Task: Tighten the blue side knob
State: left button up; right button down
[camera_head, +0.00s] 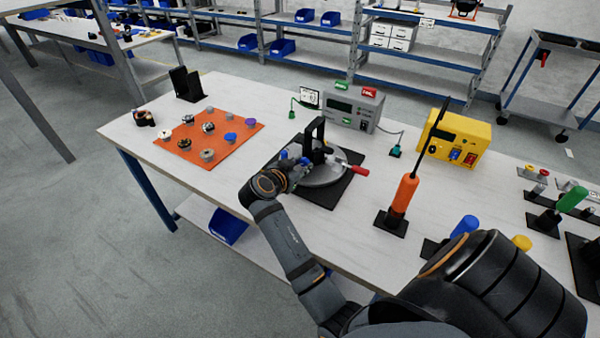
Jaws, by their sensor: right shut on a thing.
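A round silver par can (322,176) with an upright black yoke (316,132) lies on a black mat (322,201) in the middle of the bench. Its blue side knob (284,155) is on the left side, mostly hidden by my right gripper. My right gripper (291,167) reaches in from the front left of the can and is shut on the blue knob. The fingertips are small and dark here, so the exact grip is hard to see. A red-handled part (360,171) sticks out on the can's right side. My left gripper is not in view.
An orange mat (177,161) with several knobs lies to the left. A grey tester box (350,110) and a yellow unit (455,138) stand behind. An orange-handled screwdriver (404,194) stands upright to the right. Bare bench (240,105) shows at the back left.

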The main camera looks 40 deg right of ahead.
aim_at(307, 134)
jog(key=shift+m+t+b, duration=0.3)
jog(key=shift+m+b, duration=0.3)
jog(key=shift+b, duration=0.2)
jog(key=c, duration=1.3)
grip_release()
jog(key=shift+d, duration=0.1)
jog(key=shift+r, duration=0.2)
notch_tip(307, 134, up, 10)
jog(key=shift+f, duration=0.25)
